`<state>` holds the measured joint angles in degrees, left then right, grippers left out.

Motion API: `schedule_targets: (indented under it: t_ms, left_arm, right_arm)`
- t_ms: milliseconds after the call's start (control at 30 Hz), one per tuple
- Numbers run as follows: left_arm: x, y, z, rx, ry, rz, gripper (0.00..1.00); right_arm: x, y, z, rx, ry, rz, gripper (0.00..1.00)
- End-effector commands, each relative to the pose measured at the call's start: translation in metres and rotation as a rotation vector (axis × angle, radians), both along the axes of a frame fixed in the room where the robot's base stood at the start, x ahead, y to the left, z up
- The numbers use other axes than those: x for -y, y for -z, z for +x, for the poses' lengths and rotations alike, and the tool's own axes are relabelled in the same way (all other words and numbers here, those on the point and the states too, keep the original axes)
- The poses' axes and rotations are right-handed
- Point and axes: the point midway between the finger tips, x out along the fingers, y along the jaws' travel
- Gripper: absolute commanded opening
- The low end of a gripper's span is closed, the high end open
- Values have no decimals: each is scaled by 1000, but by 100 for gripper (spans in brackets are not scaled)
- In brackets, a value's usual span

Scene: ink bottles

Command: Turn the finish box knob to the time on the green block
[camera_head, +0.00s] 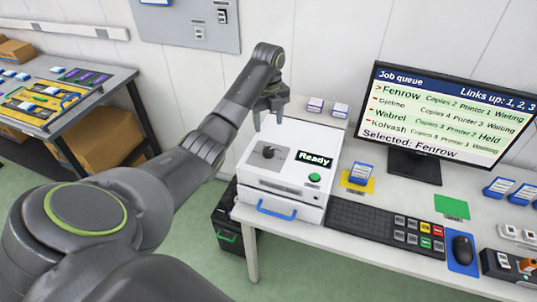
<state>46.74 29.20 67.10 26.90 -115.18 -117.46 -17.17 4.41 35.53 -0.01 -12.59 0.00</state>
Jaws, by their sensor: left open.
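The white finish box (253,180) stands at the left end of the desk. A "Ready" display (314,159) and a green button (314,177) are right of the knob. My left gripper (269,121) is open and empty, above and behind the knob, fingers pointing down, apart from it. A flat green piece (452,207) lies on the desk; I cannot tell if it is the green block, and no time is readable on it. My right gripper is not in view.
A monitor (440,115) shows a job queue with Fenrow selected. A dark keyboard (372,220), a mouse (462,249) and a blue-white block on a yellow pad (352,185) stand right of the box. Two small blocks (327,107) sit behind it. A side table (110,82) is at left.

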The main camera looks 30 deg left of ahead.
Motion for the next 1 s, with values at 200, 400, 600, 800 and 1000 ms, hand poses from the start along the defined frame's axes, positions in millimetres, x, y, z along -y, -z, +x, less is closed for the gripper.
schedule_targets:
  t_ms: [200,400,600,800,1000]
  left_arm:
    - [0,30,0,0,0,0,56]
    - [0,58,0,0,0,0,56]
    - [1,85,-1,-4,-1,-1,56]
    - [1,109,-1,-3,-1,-1,56]
    - [0,115,0,0,0,1,56]
  right_arm:
    - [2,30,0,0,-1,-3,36]
    - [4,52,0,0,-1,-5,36]
    - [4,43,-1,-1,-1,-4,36]
    - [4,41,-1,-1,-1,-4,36]
    - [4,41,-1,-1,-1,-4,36]
